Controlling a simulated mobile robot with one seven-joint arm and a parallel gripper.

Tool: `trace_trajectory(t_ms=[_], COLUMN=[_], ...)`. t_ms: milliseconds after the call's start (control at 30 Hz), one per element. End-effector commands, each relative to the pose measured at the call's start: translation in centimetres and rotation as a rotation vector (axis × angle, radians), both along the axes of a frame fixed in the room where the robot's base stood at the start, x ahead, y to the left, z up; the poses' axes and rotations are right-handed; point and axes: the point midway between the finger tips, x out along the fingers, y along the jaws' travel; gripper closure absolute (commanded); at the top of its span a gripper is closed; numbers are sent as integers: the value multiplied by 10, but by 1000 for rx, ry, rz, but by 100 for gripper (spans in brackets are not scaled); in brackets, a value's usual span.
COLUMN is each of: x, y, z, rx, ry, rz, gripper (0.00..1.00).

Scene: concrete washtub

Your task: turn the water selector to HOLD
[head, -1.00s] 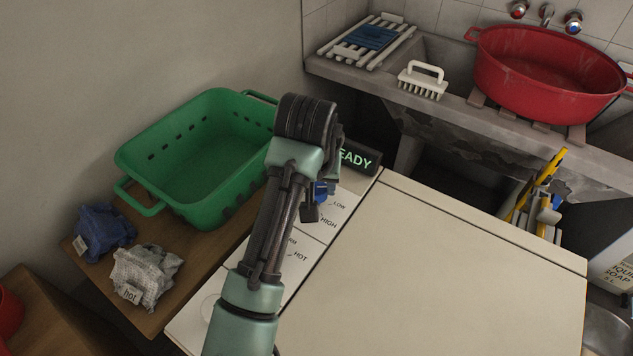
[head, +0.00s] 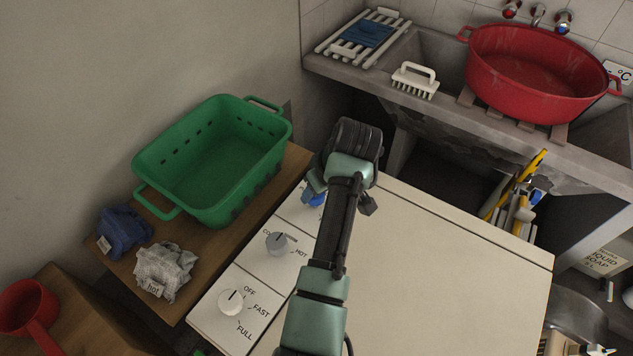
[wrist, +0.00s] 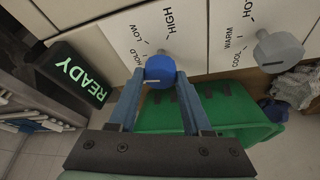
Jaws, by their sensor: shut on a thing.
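The water selector is a blue knob (wrist: 160,72) on a white panel marked HOLD, LOW and HIGH. In the wrist view my gripper (wrist: 160,80) has a finger on each side of it and is shut on it. A pale mark shows on the knob's face, but I cannot tell which label it points to. In the head view the blue knob (head: 316,199) is partly covered by my arm and gripper, and its labels are hidden.
A grey temperature knob (wrist: 278,50) is beside the selector. A white OFF/FAST/FULL dial (head: 231,301) is nearer. The lit READY display (wrist: 80,75) adjoins the panel. A green basket (head: 158,164) stands left; the machine's lid (head: 440,270) is clear.

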Motion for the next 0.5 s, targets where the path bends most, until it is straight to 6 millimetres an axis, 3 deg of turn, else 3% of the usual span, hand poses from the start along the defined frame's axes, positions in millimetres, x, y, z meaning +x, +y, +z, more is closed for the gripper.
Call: trace_trajectory(t_ms=[500], x=[1], y=[-1], z=[0], rx=[0], ry=[-2], rz=[189], gripper=[100])
